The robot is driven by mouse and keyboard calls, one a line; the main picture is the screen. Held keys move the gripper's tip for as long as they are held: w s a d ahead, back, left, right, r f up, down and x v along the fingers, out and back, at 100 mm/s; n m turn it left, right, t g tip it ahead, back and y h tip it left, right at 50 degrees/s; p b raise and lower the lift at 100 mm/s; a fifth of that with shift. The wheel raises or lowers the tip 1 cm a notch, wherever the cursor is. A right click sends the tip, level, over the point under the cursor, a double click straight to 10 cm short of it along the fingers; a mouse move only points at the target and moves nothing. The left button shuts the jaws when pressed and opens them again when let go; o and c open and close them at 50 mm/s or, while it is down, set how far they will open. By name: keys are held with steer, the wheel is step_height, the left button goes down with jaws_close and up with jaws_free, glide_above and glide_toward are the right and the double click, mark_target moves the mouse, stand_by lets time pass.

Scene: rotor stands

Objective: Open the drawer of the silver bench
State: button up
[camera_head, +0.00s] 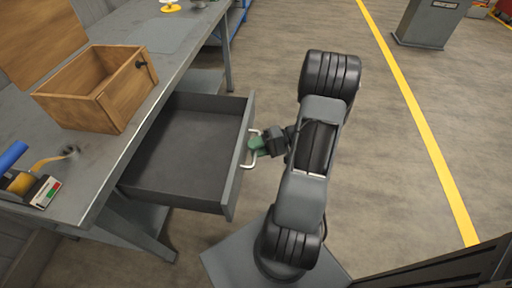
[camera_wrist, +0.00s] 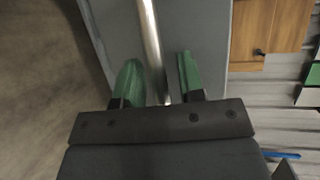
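The silver bench (camera_head: 98,165) stands at the left in the head view, with a grey metal top. Its drawer (camera_head: 185,150) is pulled well out to the right, and its inside looks empty. The drawer's pale metal bar handle (camera_head: 248,163) is on the front panel. My gripper (camera_head: 258,146), with green fingertips, is at the handle. In the wrist view the handle bar (camera_wrist: 152,40) runs between the two fingers of my gripper (camera_wrist: 158,75). The fingers are apart, with a gap visible on both sides of the bar.
An open wooden box (camera_head: 115,95) sits on the bench top. A tape dispenser (camera_head: 30,183) and a blue roll (camera_head: 12,156) lie near the front left. A grey stand (camera_head: 425,25) is at the far right. The floor beyond my arm is clear.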

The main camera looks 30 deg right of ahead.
steer(key=p+v, duration=0.2)
steer(key=v, duration=1.2)
steer(key=shift+a, duration=0.1)
stand_by(0.5)
